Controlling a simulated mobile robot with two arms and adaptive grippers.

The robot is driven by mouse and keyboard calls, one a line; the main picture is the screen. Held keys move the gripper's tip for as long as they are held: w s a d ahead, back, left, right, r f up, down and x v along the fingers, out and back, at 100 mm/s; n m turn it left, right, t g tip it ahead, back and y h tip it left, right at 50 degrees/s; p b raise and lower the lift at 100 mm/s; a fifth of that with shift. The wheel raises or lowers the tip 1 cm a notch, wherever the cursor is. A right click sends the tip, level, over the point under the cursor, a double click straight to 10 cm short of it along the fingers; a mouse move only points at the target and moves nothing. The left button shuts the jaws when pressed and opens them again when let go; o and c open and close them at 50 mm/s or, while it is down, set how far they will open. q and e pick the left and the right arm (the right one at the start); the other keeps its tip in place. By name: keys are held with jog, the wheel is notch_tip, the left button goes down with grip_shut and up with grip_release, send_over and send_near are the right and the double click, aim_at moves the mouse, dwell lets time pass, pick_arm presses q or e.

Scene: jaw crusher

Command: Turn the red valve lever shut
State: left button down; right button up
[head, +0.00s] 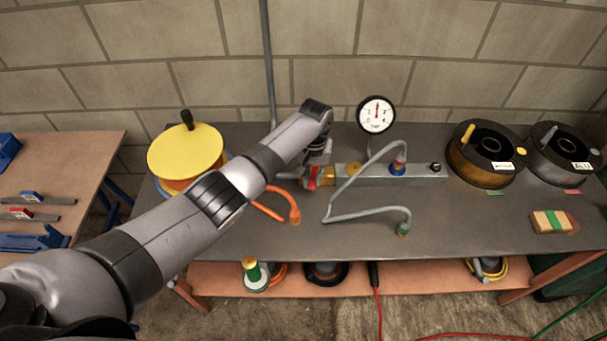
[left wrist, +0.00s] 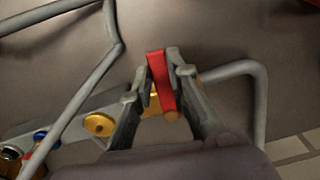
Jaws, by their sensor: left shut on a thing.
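The red valve lever (left wrist: 161,83) shows between the two fingers of my left gripper (left wrist: 160,75) in the left wrist view. The fingers are shut on it, one on each side. In the head view, my left gripper (head: 320,160) is at the left end of the grey manifold block (head: 425,174), and a bit of the red lever (head: 312,178) shows beside it. The brass valve body (head: 328,175) is partly hidden by the gripper. My right gripper is in neither view.
A pressure gauge (head: 376,113) stands behind the block. A bent grey hose (head: 350,185) arches in front of it, and an orange hose (head: 285,205) lies left. A yellow reel (head: 186,150) and two dark reels (head: 488,152) flank the bench. The bench front (head: 300,240) is fairly clear.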

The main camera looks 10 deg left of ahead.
pick_arm(q)
jog(key=shift+w+d+r+n, duration=0.1)
jog(key=shift+d+n, duration=0.35)
jog(key=shift+n, duration=0.55)
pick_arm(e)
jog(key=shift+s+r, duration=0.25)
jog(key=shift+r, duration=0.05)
pick_arm(q)
jog(key=shift+w+d, duration=0.1)
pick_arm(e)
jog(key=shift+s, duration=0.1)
pick_arm(q)
jog(key=c, duration=1.5)
grip_release()
notch_tip(320, 180, up, 12)
jog(key=shift+f, duration=0.1)
